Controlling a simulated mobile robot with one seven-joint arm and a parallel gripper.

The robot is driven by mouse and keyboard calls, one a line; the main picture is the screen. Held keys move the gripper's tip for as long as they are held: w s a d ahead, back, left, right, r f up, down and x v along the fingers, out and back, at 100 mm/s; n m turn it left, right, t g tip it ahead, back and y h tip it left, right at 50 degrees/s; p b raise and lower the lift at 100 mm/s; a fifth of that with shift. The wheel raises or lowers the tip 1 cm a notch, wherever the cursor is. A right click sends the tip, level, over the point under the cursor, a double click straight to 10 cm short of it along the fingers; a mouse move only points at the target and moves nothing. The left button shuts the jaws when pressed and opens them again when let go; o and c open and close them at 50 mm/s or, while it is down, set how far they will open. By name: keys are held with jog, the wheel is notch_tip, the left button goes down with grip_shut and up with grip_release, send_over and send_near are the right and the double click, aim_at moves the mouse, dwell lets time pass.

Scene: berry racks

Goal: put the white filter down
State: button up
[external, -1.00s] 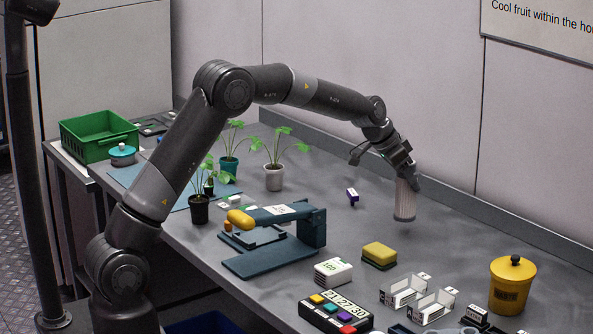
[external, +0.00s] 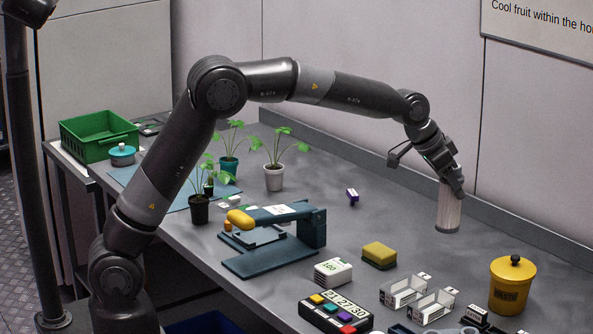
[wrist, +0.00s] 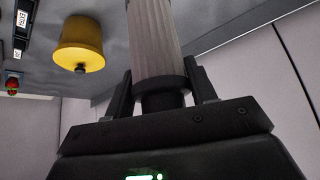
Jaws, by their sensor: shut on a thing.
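The white filter (external: 448,208) is a pale pleated cylinder with dark end caps. My gripper (external: 450,178) is shut on its upper end and holds it upright, near the back of the grey table. In the external view its lower end is close to the table top; I cannot tell whether it touches. In the wrist view the filter (wrist: 157,38) stands between the two fingers of my gripper (wrist: 163,95), which grip its dark end.
A yellow lidded pot (external: 512,287) stands to the right of the filter. A yellow sponge (external: 379,256), small white racks (external: 403,292) and a timer with coloured buttons (external: 336,312) lie nearer the front. The table (external: 400,212) left of the filter is mostly clear.

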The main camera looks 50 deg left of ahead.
jog(key=s+d, duration=0.1)
jog(key=d, duration=0.5)
jog(key=w+a+f, duration=0.6)
jog(key=w+f, duration=0.2)
jog(key=f, duration=0.3)
jog(key=shift+w+a+m, duration=0.2)
jog(key=shift+a+m, duration=0.1)
jog(key=shift+a, duration=0.1)
jog(key=shift+f, duration=0.1)
jog(key=o, duration=1)
